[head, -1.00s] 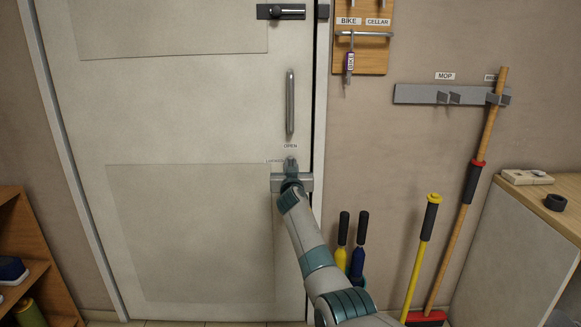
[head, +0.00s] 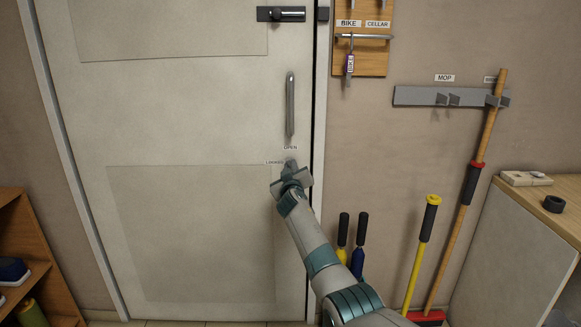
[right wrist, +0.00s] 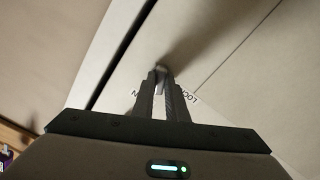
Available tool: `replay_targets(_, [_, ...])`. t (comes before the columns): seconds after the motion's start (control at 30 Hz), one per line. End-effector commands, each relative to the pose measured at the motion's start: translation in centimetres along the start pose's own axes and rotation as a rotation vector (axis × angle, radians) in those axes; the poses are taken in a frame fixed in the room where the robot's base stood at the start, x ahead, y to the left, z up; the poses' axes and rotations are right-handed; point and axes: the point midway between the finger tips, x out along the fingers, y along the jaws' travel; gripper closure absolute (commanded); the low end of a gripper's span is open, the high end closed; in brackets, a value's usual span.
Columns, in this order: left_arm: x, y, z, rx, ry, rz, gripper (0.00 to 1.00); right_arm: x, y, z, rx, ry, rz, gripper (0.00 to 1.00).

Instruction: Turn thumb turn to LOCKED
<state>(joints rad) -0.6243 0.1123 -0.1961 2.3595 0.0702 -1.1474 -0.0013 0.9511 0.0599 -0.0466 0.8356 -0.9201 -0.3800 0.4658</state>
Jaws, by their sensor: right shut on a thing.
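My right gripper (head: 291,164) is at the white door, below the vertical handle, with its body tilted. It is shut on the thumb turn (right wrist: 161,71), a small metal piece that shows between the fingertips in the right wrist view. The gripper mostly hides the thumb turn in the head view. The OPEN label (head: 290,148) is just above the gripper, and the LOCKED label (head: 274,162) is to its left. In the right wrist view, the fingers partly cover both labels. My left gripper is not in view.
A vertical door handle (head: 290,104) stands above the gripper, and a bolt (head: 281,14) is near the top. A key board (head: 361,40) and a mop rack (head: 437,96) are on the right wall. Long-handled tools stand below. A cabinet (head: 520,245) is at the right.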

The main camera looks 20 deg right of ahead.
Motion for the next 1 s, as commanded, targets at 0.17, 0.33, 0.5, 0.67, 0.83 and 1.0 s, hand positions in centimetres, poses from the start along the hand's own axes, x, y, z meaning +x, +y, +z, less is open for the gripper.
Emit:
replay_targets(0.17, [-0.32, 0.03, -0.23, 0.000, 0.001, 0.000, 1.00, 0.00, 0.02, 0.01, -0.109, -0.001, 0.000, 1.00])
replay_targets(0.33, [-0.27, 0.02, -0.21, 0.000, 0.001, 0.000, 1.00, 0.00, -0.01, 0.03, -0.108, -0.001, 0.000, 1.00])
replay_targets(0.5, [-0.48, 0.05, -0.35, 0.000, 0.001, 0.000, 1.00, 0.00, 0.04, -0.06, -0.148, -0.001, 0.000, 1.00])
replay_targets(0.67, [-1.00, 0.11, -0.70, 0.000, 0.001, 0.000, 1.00, 0.01, 0.12, -0.13, -0.300, 0.000, 0.000, 1.00])
replay_targets(0.83, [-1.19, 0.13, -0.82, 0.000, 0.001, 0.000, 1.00, 0.00, 0.04, -0.04, -0.405, 0.000, 0.000, 1.00])
replay_targets(1.0, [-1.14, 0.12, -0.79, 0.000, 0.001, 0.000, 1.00, 0.00, 0.00, 0.01, -0.408, 0.000, 0.000, 1.00])
